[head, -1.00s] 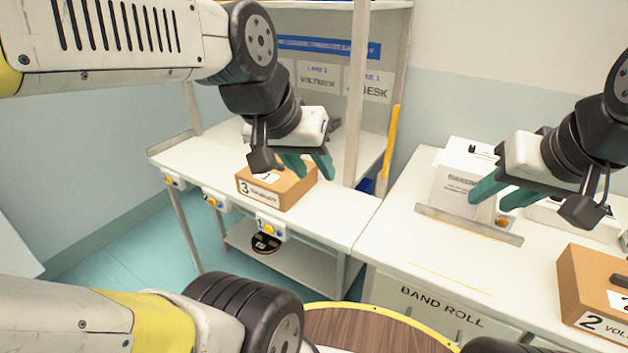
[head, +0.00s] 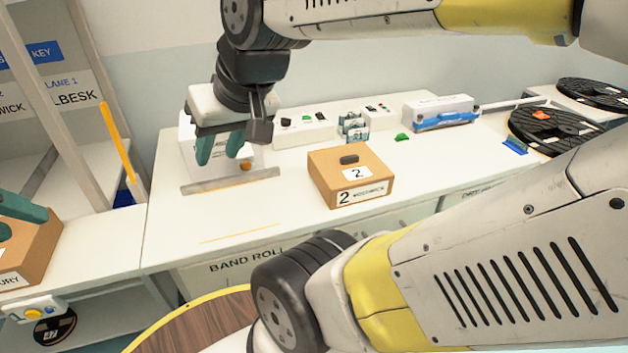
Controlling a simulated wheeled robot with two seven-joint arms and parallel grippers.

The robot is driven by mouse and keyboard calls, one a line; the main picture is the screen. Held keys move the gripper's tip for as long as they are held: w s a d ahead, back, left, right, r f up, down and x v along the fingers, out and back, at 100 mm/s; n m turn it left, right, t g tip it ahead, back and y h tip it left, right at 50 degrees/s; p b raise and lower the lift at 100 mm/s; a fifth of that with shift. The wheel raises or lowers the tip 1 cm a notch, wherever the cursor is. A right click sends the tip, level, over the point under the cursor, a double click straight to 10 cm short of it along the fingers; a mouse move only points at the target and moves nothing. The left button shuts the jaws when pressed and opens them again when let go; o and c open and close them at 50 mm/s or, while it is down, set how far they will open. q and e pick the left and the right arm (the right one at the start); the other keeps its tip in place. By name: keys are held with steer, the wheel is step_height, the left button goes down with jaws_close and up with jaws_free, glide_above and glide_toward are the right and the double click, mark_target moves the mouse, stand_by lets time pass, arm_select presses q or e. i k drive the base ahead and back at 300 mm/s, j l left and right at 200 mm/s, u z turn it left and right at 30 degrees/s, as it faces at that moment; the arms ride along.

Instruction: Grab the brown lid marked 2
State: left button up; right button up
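The brown lid marked 2 (head: 336,163) has a small dark knob and a white label. It sits on a brown box (head: 355,196) whose front is also marked 2, on the white counter.
Black reels (head: 550,130) lie at right. My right forearm crosses the foreground.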

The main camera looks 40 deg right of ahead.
mark_target(343, 166)
steer(key=z, duration=1.7)
steer(key=i+l+u, duration=0.15)
steer(key=l+u, duration=0.25)
steer(key=i+l+u, duration=0.15)
steer(key=u, duration=0.2)
steer(key=l+u, duration=0.4)
steer(key=i+l, duration=0.05)
